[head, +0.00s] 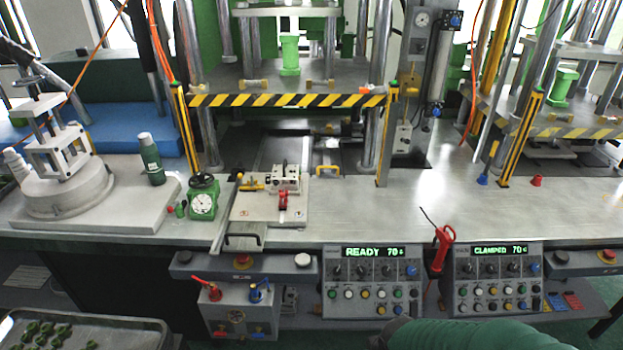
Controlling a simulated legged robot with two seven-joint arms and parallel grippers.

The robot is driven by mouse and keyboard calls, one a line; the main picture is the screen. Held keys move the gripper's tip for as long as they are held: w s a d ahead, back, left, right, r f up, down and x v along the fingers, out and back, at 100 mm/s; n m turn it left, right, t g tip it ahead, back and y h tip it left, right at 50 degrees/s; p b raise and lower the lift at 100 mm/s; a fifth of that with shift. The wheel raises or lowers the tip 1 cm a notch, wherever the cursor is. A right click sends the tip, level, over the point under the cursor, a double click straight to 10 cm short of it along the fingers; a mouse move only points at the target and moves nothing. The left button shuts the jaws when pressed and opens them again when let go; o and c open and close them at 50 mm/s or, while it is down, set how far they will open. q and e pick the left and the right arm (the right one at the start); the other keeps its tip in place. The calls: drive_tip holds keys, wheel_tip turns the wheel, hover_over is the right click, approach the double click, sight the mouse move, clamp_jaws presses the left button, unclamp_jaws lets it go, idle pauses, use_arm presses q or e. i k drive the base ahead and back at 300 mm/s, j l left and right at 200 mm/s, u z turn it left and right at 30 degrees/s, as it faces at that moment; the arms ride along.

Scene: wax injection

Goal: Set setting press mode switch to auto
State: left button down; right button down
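The left press control panel (372,283) is on the front of the bench and its green display (373,252) reads READY and about 70. Below the display is a row of dark rotary knobs (362,270) with a blue knob (411,269) at the right end. The labels are too small to read, so I cannot tell which one is the mode switch or where it points. A similar right panel (497,279) reads CLAMPED and about 70. A green arm link of mine crosses the bottom edge below the panels. Neither gripper shows.
A red-handled tool (441,246) stands between the panels. Left of the left panel are a red button (243,261) and a grey box (236,314) with red and blue valves. A mould plate (270,212) lies on the bench before the striped press guard.

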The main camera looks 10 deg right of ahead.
sight(414, 312)
drive_tip(key=z, duration=1.3)
